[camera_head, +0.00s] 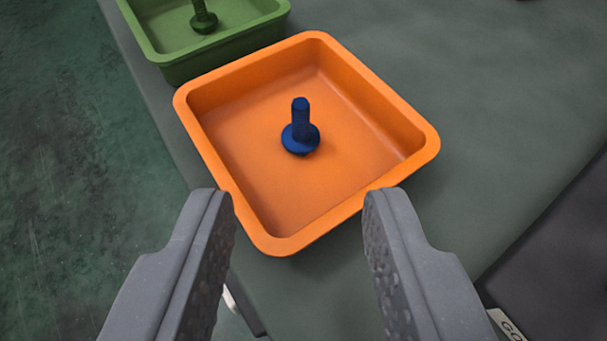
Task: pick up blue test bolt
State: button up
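The blue test bolt (301,130) stands upright on its wide flanged head, threaded shank up, near the middle of an orange tray (421,152). My gripper (298,200) is open and empty. Its two grey fingers reach in from the bottom of the view, one at the left and one at the right. The fingertips show over the near edge of the tray, with the bolt farther off, between their lines. The bolt is fully in view and apart from both fingers.
A green tray (222,43) with a dark green bolt (203,18) stands at the upper left, close behind the orange tray. Both trays are on a grey-green table (500,90). The table is clear to the right. Its left edge drops to a dark green floor (70,170).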

aim_at(301, 109)
jog(key=x, duration=0.8)
jog(key=shift+b, duration=0.3)
jog(key=shift+b+x, duration=0.45)
jog(key=shift+x, duration=2.05)
jog(key=shift+s+f, duration=0.1)
grip_shut()
